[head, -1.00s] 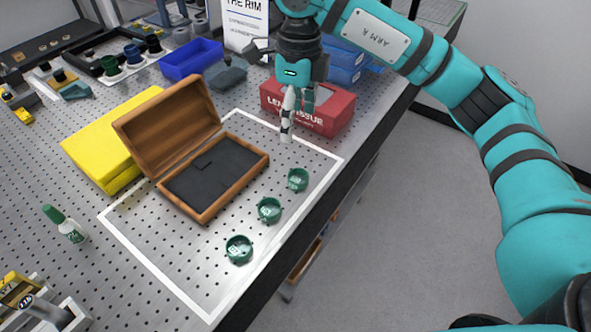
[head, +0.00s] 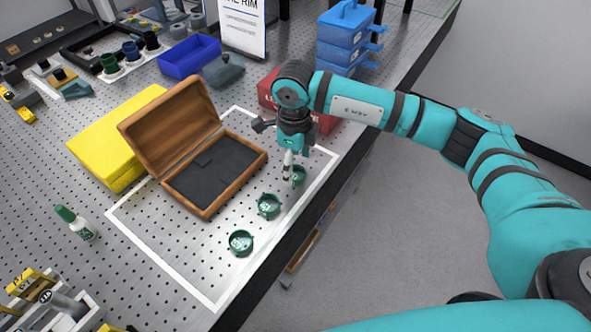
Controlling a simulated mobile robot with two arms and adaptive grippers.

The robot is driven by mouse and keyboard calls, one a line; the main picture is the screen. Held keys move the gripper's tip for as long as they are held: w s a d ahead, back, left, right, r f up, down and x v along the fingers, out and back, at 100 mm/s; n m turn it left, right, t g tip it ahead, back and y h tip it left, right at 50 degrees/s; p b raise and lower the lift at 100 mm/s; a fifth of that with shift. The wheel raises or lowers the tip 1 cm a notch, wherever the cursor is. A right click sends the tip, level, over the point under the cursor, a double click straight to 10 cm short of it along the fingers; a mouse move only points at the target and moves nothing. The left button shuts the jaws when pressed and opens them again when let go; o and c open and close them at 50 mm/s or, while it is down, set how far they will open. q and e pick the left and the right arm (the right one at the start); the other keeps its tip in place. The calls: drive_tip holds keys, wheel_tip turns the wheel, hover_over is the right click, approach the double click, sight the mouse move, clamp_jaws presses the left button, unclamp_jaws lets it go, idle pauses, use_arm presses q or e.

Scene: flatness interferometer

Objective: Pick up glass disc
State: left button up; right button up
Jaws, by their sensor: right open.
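Three small round green holders stand in a row inside the white outline: a near one (head: 240,243), a middle one (head: 268,206) and a far one (head: 299,176). Each has a pale marking or piece inside; I cannot make out a clear glass disc. My right gripper (head: 290,180) points down at the far holder and partly covers it. It is open, and I see nothing between its fingers. I cannot tell whether its tips touch the holder. My left gripper is not in view.
An open wooden case (head: 208,212) with a dark insert stands left of the holders. A yellow box (head: 82,143) lies behind it. A red box (head: 268,88) is partly behind my right arm. The table edge runs close beside the holders.

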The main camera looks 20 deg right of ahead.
sight(295, 175)
drive_tip(key=shift+f, duration=1.4)
drive_tip(key=c, duration=1.2)
